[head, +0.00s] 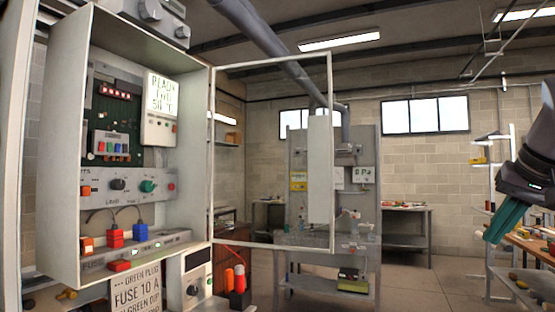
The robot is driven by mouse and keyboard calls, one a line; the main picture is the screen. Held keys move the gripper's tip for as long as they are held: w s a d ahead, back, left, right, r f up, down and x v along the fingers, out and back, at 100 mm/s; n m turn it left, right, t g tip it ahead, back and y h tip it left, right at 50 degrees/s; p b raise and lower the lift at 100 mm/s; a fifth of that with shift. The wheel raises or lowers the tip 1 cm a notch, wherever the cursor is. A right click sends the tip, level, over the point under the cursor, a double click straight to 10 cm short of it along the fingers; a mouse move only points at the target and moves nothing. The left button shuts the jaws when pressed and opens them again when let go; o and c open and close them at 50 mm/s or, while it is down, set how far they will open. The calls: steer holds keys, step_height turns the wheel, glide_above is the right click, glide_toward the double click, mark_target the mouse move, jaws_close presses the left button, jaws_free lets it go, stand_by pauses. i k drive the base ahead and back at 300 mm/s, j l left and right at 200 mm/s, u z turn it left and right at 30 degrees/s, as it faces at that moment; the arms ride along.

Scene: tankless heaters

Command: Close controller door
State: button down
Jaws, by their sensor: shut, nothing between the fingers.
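The controller box (75,150) is a grey-white cabinet at the left of the head view. Its front is open, showing a green circuit board, knobs, switches and coloured plugs inside. Its door (272,246) has a thin pale frame with a see-through pane. It stands wide open, swung out to the right from the box's right edge. A white upright strip (320,170) shows at the door's right side; I cannot tell if it belongs to the door. My gripper (495,236), with teal fingers, is at the far right, well apart from the door. It is shut and empty.
Below the box are a paper sign (136,292), a white unit with a dial (197,275) and red and orange plugs (239,280). A grey stand (298,150) is behind the door. A workbench (535,245) with tools is at the right. Open floor lies between.

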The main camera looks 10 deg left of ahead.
mark_target(320, 127)
steer(key=i+z, duration=0.4)
steer(key=i, duration=1.15)
steer(key=i+l+u, duration=0.2)
steer(key=i, duration=0.25)
steer(key=i+u, duration=0.2)
steer(key=i, duration=0.25)
steer(key=i+l+u, duration=0.2)
steer(key=i, duration=0.25)
steer(key=u, duration=3.5)
steer(key=k+l+z, duration=0.2)
steer(key=k, duration=0.2)
steer(key=k+l+z, duration=0.15)
steer(key=k, duration=0.2)
